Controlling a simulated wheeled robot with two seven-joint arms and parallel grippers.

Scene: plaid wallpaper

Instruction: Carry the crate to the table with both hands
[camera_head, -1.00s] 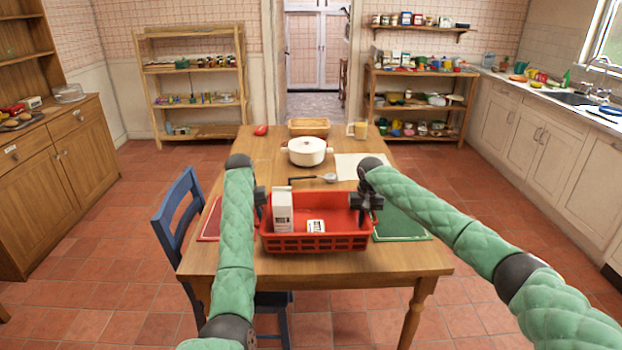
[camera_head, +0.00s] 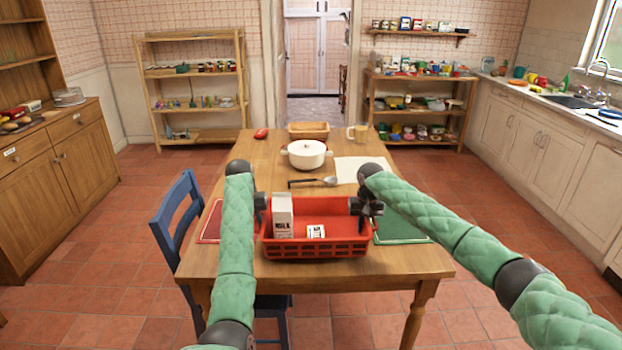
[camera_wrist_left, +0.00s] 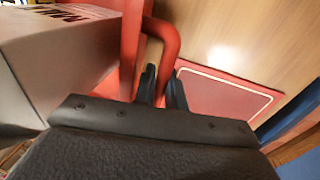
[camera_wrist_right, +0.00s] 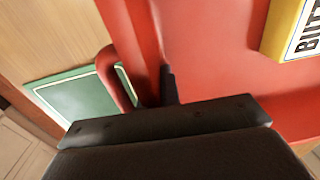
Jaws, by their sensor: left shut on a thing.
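The red crate (camera_head: 316,251) is over the near part of the wooden table (camera_head: 300,277), between a red mat and a green mat. It looks level; I cannot tell whether it rests on the table. A milk carton (camera_head: 283,218) stands in its left part and a yellow-and-white butter pack (camera_head: 316,232) lies in the middle. My left gripper (camera_wrist_left: 160,85) is shut on the crate's left handle (camera_wrist_left: 167,38). My right gripper (camera_wrist_right: 160,90) is at the crate's right handle (camera_wrist_right: 108,65). One finger shows inside the wall; the other is hidden, so its grip is unclear.
Behind the crate are a ladle (camera_head: 328,181), a white pot (camera_head: 306,154), a basket (camera_head: 308,130) and a mug (camera_head: 358,132). The red mat (camera_head: 210,225) and green mat (camera_head: 402,225) flank it. A blue chair (camera_head: 180,225) stands at the left.

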